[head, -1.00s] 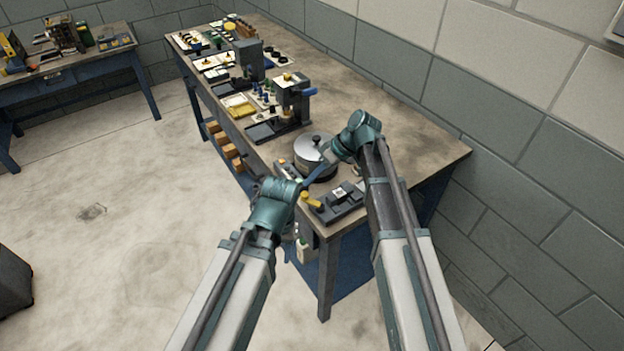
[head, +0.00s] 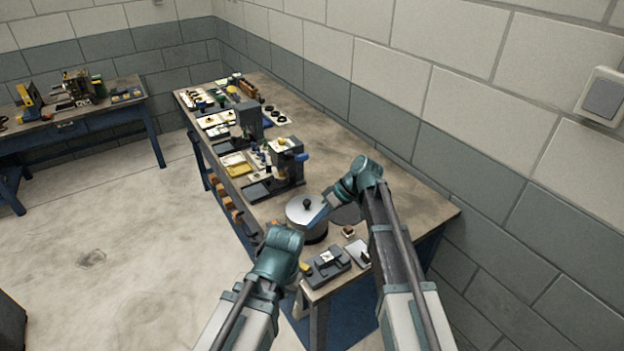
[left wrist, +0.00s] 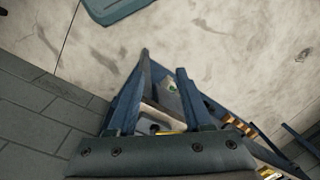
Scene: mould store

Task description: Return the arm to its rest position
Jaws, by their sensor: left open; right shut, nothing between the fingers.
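My right arm comes in from the lower right in the head view, its teal wrist over the near part of the workbench (head: 400,195). My right gripper (head: 318,218) is shut and empty, its blue fingers angled down in front of the round lidded metal pot (head: 300,211); I cannot tell whether they touch it. My left arm reaches up from the bottom, its teal wrist near the bench's front corner; its fingers are hidden in the head view. In the left wrist view my left gripper (left wrist: 163,63) is open with nothing between its fingers.
A dark low device (head: 325,266) sits at the bench's near end, beside my left wrist. A dark disc (head: 346,214) lies right of the pot. Presses and trays line the bench farther back. The block wall bounds the right; open floor (head: 110,220) lies left.

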